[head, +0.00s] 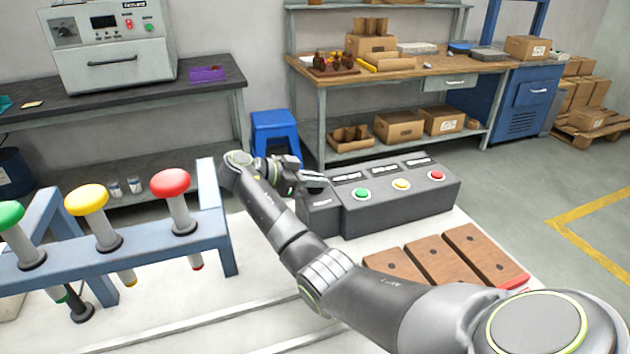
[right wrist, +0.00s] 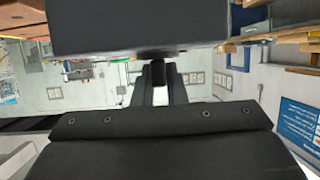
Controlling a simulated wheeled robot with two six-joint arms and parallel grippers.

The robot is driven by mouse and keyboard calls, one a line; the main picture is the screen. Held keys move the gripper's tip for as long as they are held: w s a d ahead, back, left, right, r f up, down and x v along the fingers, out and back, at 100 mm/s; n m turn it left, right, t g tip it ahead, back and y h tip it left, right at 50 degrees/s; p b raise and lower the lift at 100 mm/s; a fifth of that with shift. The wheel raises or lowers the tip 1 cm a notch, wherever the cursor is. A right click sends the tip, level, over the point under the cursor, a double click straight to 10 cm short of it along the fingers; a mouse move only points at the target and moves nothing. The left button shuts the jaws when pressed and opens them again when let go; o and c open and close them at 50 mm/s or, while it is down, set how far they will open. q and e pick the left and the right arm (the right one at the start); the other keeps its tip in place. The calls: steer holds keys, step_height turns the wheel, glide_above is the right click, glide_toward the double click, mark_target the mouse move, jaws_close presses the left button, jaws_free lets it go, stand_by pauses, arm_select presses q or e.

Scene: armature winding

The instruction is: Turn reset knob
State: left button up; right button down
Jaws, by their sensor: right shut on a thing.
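A dark grey control box (head: 405,203) stands on the white table, with a green button (head: 361,194), a yellow button (head: 401,184) and a red button (head: 437,176) on its sloped face. My right gripper (head: 316,180) is at the left end of this box. In the right wrist view, its two fingers (right wrist: 160,84) are shut on a small dark knob (right wrist: 160,68) by the edge of a dark box-like body. In the head view the knob is hidden by the gripper, so its turn angle cannot be read. My left gripper is out of view.
A blue rack (head: 140,246) at left holds green, yellow and red-topped tools. Brown wooden blocks (head: 440,256) lie in front of the box. A blue stool (head: 275,132), a workbench (head: 420,68) and an oven-like machine (head: 107,45) stand behind.

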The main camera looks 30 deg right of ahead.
steer(key=c, duration=1.5)
jaws_free()
steer(key=shift+f, duration=0.1)
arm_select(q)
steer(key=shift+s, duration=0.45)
arm_select(e)
steer(key=shift+o, duration=0.2)
